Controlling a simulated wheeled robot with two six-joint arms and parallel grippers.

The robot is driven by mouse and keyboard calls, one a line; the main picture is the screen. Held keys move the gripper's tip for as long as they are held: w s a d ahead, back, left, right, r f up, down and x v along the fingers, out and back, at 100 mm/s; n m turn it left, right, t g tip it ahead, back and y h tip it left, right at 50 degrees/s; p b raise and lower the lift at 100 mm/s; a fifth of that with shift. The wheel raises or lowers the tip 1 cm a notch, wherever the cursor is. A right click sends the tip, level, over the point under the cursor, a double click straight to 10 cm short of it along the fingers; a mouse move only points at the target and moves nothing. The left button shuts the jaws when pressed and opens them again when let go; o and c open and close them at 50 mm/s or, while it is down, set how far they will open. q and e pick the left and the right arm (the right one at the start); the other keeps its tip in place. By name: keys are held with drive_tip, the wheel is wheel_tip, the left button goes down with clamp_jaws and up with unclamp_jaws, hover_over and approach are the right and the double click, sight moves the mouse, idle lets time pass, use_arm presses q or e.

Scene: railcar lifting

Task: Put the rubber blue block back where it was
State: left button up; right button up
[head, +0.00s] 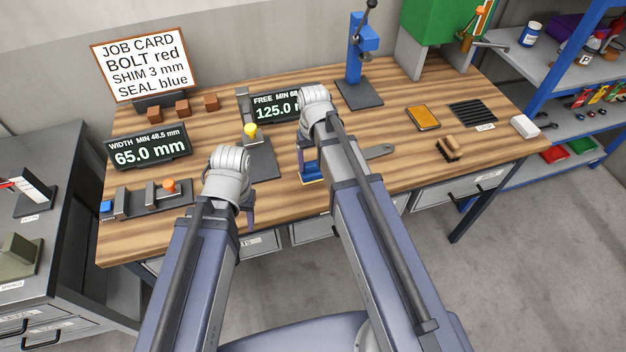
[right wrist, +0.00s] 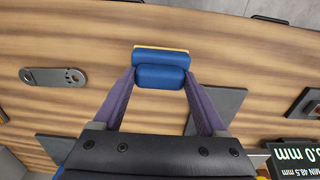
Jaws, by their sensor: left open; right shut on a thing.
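A blue block (right wrist: 160,77) with rounded edges is between the two purple fingers of my right gripper (right wrist: 160,80). A blue piece with a thin yellow edge (right wrist: 161,55) shows right behind it; I cannot tell whether it is part of the block. In the head view the block (head: 308,168) is at the front middle of the workbench, partly hidden by my right gripper (head: 308,164). I cannot tell whether it touches the wood. My left gripper (head: 248,218) is open and empty by the bench's front edge, its fingers mostly hidden by its wrist.
A small blue piece (head: 106,207) lies by a grey fixture with an orange knob (head: 169,185) at the left. A grey gauge with a yellow knob (head: 251,130) stands between my arms. A flat grey wrench-like part (head: 380,151) lies right of my right gripper. Bare wood (head: 410,175) extends at the front right.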

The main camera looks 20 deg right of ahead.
sight(313, 172)
drive_tip(key=shift+f+b, duration=2.15)
drive_tip(key=shift+f, duration=0.5)
drive_tip(key=shift+r, duration=0.15)
drive_tip(key=o, duration=0.7)
drive_tip(key=shift+f, duration=0.25)
drive_tip(key=o, duration=0.4)
drive_tip(key=shift+r, duration=0.1)
drive_tip(key=shift+r, duration=0.15)
wheel_tip(313, 172, up, 12)
drive_tip(key=p, duration=1.2)
drive_tip(key=s+a+n, duration=0.1)
drive_tip(key=s+a, duration=0.2)
drive_tip(key=s, duration=0.1)
drive_tip(key=s+a+n, duration=0.1)
drive_tip(key=s+a, duration=0.3)
drive_tip(key=s, duration=0.1)
drive_tip(key=s+a+n+h, duration=0.1)
drive_tip(key=s+a, duration=0.2)
drive_tip(key=s, duration=0.2)
drive_tip(key=shift+s+a, duration=0.15)
drive_tip(key=shift+a, duration=0.1)
